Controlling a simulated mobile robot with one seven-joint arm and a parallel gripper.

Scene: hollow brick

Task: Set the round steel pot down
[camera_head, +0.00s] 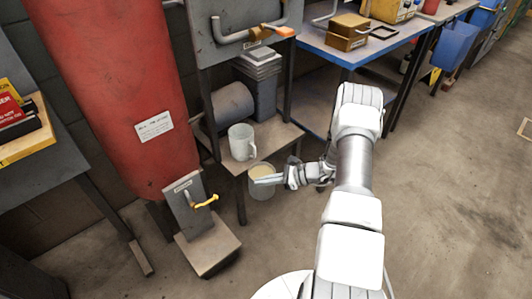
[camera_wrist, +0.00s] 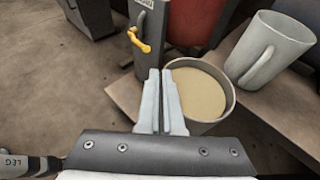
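The round steel pot (camera_head: 262,189) is at the front edge of a low wooden bench, with pale beige contents inside. In the wrist view the pot (camera_wrist: 234,98) looks upright or nearly so. My gripper (camera_head: 270,181) reaches it from the right; in the wrist view my gripper (camera_wrist: 166,74) has its two fingers close together at the pot's near-left rim, pinching it. The fingers hide that part of the rim. The pot's underside is hidden, so I cannot tell whether it touches anything.
A grey-white mug (camera_head: 242,143) stands on the low bench (camera_head: 277,135) behind the pot. A small stand with a yellow lever (camera_head: 205,202) is at the left, before a red tank (camera_head: 115,80). A blue-edged table (camera_head: 350,52) stands behind. Open floor (camera_head: 445,185) lies right.

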